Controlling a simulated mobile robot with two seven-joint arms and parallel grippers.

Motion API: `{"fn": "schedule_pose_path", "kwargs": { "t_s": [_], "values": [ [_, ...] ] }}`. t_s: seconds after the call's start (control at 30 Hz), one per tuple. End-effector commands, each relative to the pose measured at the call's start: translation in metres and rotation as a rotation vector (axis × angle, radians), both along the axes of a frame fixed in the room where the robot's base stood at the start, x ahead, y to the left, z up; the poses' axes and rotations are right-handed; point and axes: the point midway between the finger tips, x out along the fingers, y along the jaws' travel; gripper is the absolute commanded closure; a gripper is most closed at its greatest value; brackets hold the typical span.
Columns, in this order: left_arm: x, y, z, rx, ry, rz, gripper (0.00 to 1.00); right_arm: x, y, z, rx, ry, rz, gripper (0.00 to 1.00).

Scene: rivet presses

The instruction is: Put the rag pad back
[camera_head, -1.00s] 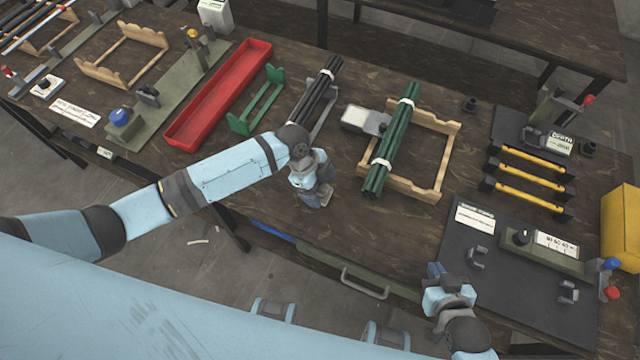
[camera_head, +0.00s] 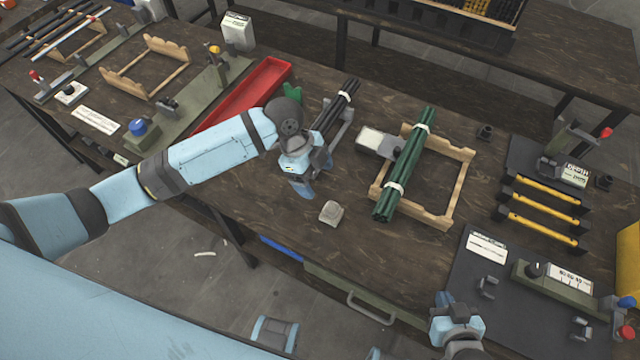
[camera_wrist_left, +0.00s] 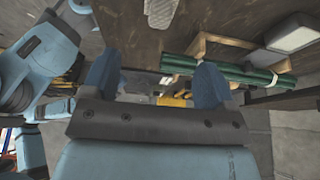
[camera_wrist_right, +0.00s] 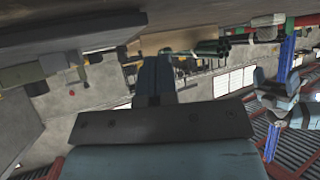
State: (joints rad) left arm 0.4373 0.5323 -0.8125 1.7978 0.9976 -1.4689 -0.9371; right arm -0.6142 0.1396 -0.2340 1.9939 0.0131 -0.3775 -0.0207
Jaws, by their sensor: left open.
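The rag pad, a small beige-grey block (camera_head: 331,213), lies flat on the brown wooden bench, left of the wooden rack and near the front edge. It also shows at the top of the left wrist view (camera_wrist_left: 160,12). My left gripper (camera_head: 304,187) is open and empty, just left of the pad and apart from it. Its two blue fingers stand wide apart in the left wrist view (camera_wrist_left: 156,80). My right gripper (camera_head: 455,305) is low by the bench's front edge, at the dark mat. Its fingers are together with nothing seen between them in the right wrist view (camera_wrist_right: 154,78).
Green tubes (camera_head: 408,165) lie bundled across a wooden rack (camera_head: 462,185); a white-topped block (camera_head: 376,141) stands beside it. Dark rods (camera_head: 337,108) lie behind my left gripper near a red tray (camera_head: 268,78). A dark mat (camera_head: 475,285) holds fixtures. Bench between pad and mat is clear.

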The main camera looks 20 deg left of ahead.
Motion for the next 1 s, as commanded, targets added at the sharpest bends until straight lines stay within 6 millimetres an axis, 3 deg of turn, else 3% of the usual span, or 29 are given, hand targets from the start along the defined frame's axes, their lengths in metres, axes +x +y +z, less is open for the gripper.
{"fn": "schedule_pose_path", "kwargs": {
  "t_s": [0.13,0.27,0.43,0.57,0.77,1.0],
  "values": [
    [0.000,0.002,0.005,0.000,-0.001,0.001,0.20,0.000,0.000,0.001,0.000,-0.001,0.000,1.00],
    [-0.005,-0.006,-0.004,-0.030,-0.011,0.054,0.20,0.000,0.000,0.000,0.000,-0.001,0.000,1.00],
    [-0.024,-0.030,-0.034,-0.154,-0.055,0.308,0.20,0.000,0.001,0.000,0.002,-0.001,0.000,1.00],
    [-0.041,-0.038,-0.055,-0.273,-0.097,0.581,0.20,0.000,0.001,0.001,0.002,-0.001,0.000,1.00],
    [-0.077,-0.019,-0.081,-0.426,-0.164,0.987,0.20,0.000,0.001,0.000,0.002,0.001,0.001,1.00],
    [-0.134,0.029,-0.099,-0.533,-0.268,1.334,0.20,-0.001,0.001,-0.001,0.001,0.002,0.001,1.00]
  ]
}}
